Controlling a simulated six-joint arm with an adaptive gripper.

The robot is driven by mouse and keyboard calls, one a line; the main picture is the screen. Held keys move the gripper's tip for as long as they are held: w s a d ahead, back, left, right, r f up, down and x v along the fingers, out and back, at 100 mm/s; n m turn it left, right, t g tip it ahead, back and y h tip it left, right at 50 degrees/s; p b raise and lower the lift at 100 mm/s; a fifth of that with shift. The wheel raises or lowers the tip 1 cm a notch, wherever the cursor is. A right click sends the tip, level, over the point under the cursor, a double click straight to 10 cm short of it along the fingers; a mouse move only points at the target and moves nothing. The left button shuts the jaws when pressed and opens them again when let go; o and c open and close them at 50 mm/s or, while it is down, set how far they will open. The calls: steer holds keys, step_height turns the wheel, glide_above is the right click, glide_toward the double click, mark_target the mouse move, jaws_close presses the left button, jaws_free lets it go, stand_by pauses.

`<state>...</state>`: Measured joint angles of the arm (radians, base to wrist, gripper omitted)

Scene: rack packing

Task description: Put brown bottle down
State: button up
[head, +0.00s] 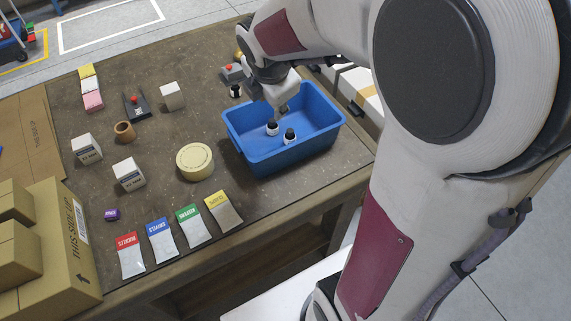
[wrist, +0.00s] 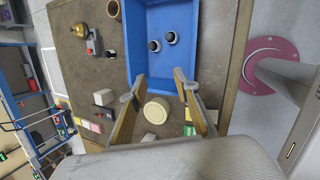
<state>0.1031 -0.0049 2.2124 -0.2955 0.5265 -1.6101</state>
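My gripper (head: 281,107) is over the blue bin (head: 262,168). In the wrist view its two fingers are apart with nothing between them (wrist: 159,76). Two small bottles with white bodies and dark caps stand in the bin: one at the left (head: 272,129), one nearer the front (head: 290,135). They also show in the wrist view as a first bottle (wrist: 154,46) and a second bottle (wrist: 171,38), clear of the fingertips. I cannot tell which is the brown bottle; no plainly brown body shows. A dark-topped item (head: 236,91) stands outside the bin, partly hidden by my arm.
A cream round tin (head: 195,162) sits left of the bin. White boxes (head: 129,174), a brown ring (head: 124,131) and several coloured packets (head: 161,239) lie on the table (head: 110,260). Cardboard boxes (head: 55,240) stand at the left.

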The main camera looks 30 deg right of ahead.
steer(key=s+a+r+m+y, duration=0.1)
steer(key=s+a+r+m, duration=0.2)
steer(key=s+m, duration=0.7)
steer(key=s+a+r+m+y, duration=0.1)
steer(key=s+a+r+m, duration=0.3)
steer(key=s+m, duration=0.5)
steer(key=shift+s+a+m+t, duration=0.4)
steer(key=shift+s+a, duration=0.3)
steer(key=shift+s, duration=0.25)
